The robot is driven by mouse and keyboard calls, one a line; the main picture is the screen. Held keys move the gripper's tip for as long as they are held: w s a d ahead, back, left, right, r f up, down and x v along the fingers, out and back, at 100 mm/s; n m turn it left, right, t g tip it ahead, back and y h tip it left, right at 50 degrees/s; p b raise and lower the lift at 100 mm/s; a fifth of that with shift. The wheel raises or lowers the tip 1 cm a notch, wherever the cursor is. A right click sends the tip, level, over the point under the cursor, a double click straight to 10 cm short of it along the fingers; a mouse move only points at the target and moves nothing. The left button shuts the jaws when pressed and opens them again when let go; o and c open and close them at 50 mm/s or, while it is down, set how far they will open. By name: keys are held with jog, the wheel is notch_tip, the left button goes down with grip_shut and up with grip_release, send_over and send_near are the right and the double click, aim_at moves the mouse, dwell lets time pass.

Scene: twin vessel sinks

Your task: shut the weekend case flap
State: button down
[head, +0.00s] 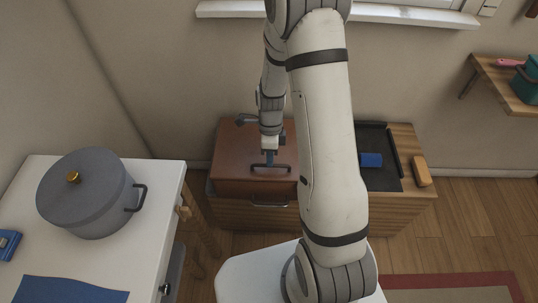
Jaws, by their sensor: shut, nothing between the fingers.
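The brown weekend case (232,172) lies on a low wooden bench near the wall. Its flap (235,145) looks down, lying flat or nearly flat over the case; I cannot tell whether it is fully shut. A dark handle (284,169) shows near the front. My gripper (270,159) points down over the flap, just behind the handle, with its fingers shut and empty. I cannot tell whether the fingertips touch the flap. My arm hides the right side of the case.
A dark tray (394,178) with a blue block (371,160) sits right of my arm, beside a tan block (421,171). At left a white table (150,228) holds a grey pot (88,200). A wall shelf (495,82) is at right.

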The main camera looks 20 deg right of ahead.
jog(key=a+p+v, duration=0.1)
jog(key=p+v, duration=0.2)
jog(key=v, duration=1)
jog(key=shift+s+d+r, duration=0.15)
jog(key=shift+d+r, duration=0.3)
jog(key=shift+d, duration=0.05)
jog(key=s+r+n+t+p, duration=0.2)
jog(key=s+r+n, duration=0.6)
jog(key=r+n, duration=0.2)
jog(key=s+r+n+t+p, duration=0.3)
jog(key=s+r+n, duration=0.5)
jog(key=r+n, duration=0.3)
jog(key=shift+s+a+r+n+h, duration=0.3)
jog(key=shift+s+a+h, duration=0.05)
jog(key=shift+h, duration=0.05)
